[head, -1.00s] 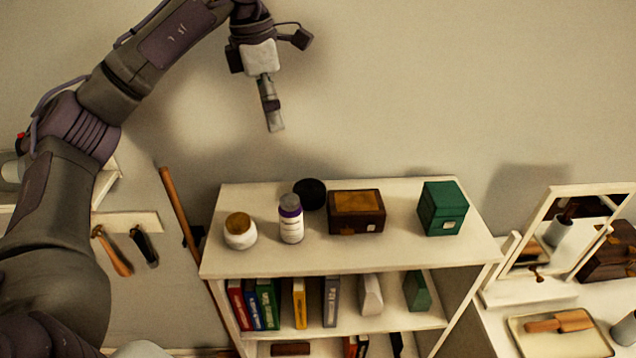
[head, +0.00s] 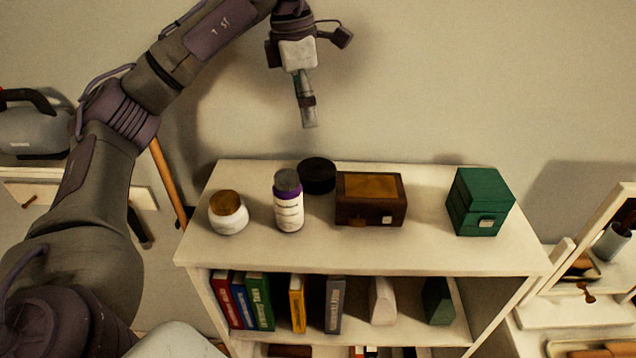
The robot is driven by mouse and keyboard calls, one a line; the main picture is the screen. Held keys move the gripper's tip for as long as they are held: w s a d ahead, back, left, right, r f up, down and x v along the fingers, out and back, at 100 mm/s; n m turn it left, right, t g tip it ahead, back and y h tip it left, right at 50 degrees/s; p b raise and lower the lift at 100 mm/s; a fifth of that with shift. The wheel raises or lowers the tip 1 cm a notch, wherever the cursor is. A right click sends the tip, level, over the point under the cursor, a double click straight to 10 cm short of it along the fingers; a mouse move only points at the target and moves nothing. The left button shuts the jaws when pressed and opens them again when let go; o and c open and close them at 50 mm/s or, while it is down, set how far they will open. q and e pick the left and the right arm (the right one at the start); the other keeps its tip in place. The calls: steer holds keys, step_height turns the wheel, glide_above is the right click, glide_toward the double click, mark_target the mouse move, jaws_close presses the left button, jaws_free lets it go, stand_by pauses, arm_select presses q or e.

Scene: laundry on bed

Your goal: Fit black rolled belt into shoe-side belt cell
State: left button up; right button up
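A black round, flat-topped item (head: 317,175), which looks like the rolled belt, lies on the white shelf top behind a white bottle with a purple band. My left gripper (head: 309,122) hangs fingers down above and behind it, apart from it, with nothing seen in it. Its fingers show edge-on as one narrow shape, so I cannot tell whether they are open or shut. My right gripper is not in view. No shoe-side belt cell is in view.
The white shelf top (head: 270,248) also bears a white jar (head: 228,213), the bottle (head: 288,202), a brown box (head: 369,200) and a green box (head: 479,203). Books (head: 258,301) stand below. A mirror stand (head: 590,262) is at right. A bare wall is behind.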

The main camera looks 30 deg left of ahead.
mark_target(316, 168)
arm_select(q)
steer(key=f, duration=0.7)
steer(key=shift+w+d, duration=0.25)
steer(key=shift+d, duration=0.05)
steer(key=shift+f, duration=0.45)
steer(key=f+p, duration=0.2)
steer(key=f, duration=0.1)
steer(key=f+p, duration=0.1)
steer(key=shift+w+d+f, duration=0.15)
steer(key=shift+w+d, duration=0.1)
steer(key=shift+w, duration=0.1)
steer(key=shift+f, duration=0.4)
steer(key=shift+r, duration=0.1)
steer(key=c, duration=1.2)
steer(key=shift+r, duration=0.1)
steer(key=shift+c, duration=0.3)
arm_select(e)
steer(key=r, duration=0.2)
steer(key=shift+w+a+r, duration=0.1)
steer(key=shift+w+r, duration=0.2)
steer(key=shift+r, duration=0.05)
